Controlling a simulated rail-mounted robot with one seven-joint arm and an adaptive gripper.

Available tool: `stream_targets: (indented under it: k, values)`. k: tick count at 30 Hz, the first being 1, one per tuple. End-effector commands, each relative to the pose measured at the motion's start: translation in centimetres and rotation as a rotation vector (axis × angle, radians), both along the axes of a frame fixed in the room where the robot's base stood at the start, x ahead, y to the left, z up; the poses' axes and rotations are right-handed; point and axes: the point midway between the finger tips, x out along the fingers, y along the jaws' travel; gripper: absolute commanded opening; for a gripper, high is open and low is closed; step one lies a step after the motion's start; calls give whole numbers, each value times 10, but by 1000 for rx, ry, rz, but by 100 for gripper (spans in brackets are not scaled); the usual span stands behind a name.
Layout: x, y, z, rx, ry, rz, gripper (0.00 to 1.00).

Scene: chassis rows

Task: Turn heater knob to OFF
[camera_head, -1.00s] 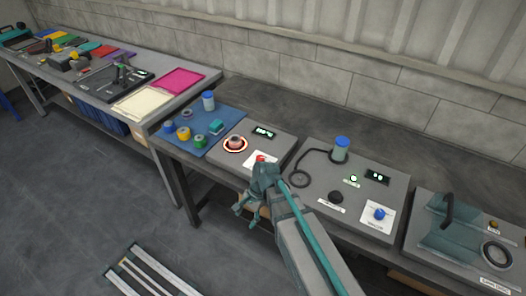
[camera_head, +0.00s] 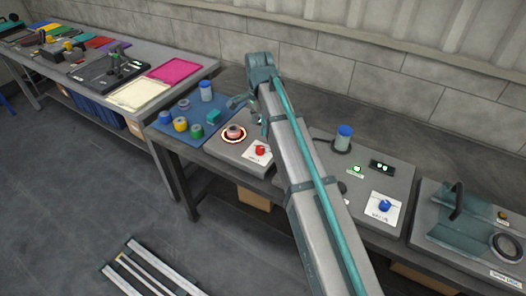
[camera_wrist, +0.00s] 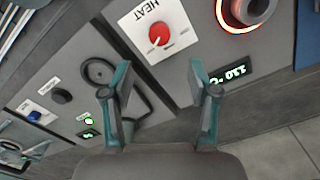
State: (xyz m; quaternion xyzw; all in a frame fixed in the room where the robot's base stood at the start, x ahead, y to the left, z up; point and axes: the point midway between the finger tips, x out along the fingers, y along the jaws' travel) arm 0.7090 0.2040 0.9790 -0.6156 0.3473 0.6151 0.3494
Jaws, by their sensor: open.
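The red heater knob (camera_head: 260,150) sits on a white label plate at the front of the grey heater panel (camera_head: 225,152). In the wrist view the red knob (camera_wrist: 159,35) shows near the top centre, under the word HEAT. The heater's round plate (camera_head: 234,133) has a glowing orange-red ring with a small container on it. A green display (camera_wrist: 229,73) reads about 110 °C. My gripper (camera_head: 243,108) is open and empty above the back of the heater panel. In the wrist view its fingers (camera_wrist: 160,88) are spread apart, with the knob beyond them, untouched.
To the right is a panel with a blue knob (camera_head: 385,206) and a blue-capped container (camera_head: 344,137). A blue mat (camera_head: 162,126) with several jars lies left of the heater. A shielded machine (camera_head: 455,225) stands far right. The wall is behind the table.

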Motion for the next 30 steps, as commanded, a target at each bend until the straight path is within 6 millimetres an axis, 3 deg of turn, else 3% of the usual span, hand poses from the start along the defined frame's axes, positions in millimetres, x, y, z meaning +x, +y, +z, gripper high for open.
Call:
stream_targets:
  k: [5, 21, 30]
  values:
    - [-1, -1, -12, -5, 5, -3, 60]
    - [-1, -1, -92, -3, 4, -1, 60]
    - [-1, -1, -106, -2, 2, -1, 60]
